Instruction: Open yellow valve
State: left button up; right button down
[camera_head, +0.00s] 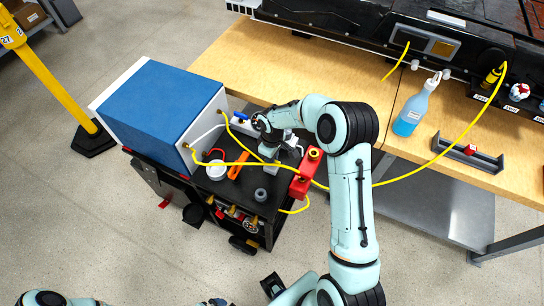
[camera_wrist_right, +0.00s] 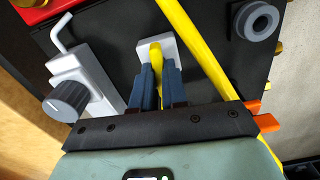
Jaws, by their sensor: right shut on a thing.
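The yellow valve shows in the right wrist view as a short yellow lever (camera_wrist_right: 155,54) on a pale grey block (camera_wrist_right: 170,47), which sits on a dark cart top. My right gripper (camera_wrist_right: 156,80) has its two dark blue fingers closed on either side of the lever. In the head view my right gripper (camera_head: 270,155) points down over the cart; it and the arm hide the valve there. My left gripper is not seen; only pieces of the arm show at the bottom edge.
A grey fitting with a dark knob (camera_wrist_right: 66,100) stands left of the valve, and a yellow hose (camera_wrist_right: 200,50) runs close on its right. The cart also holds a blue-topped box (camera_head: 165,105), red block (camera_head: 307,175), white cup (camera_head: 216,170) and grey ring (camera_head: 260,194).

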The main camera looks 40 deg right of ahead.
jog(key=shift+n, duration=0.6)
jog(key=c, duration=1.2)
grip_release()
jog(key=shift+o, duration=0.2)
notch_tip(320, 180, up, 14)
jog(key=shift+f+p, duration=0.25)
jog(key=shift+p, duration=0.15)
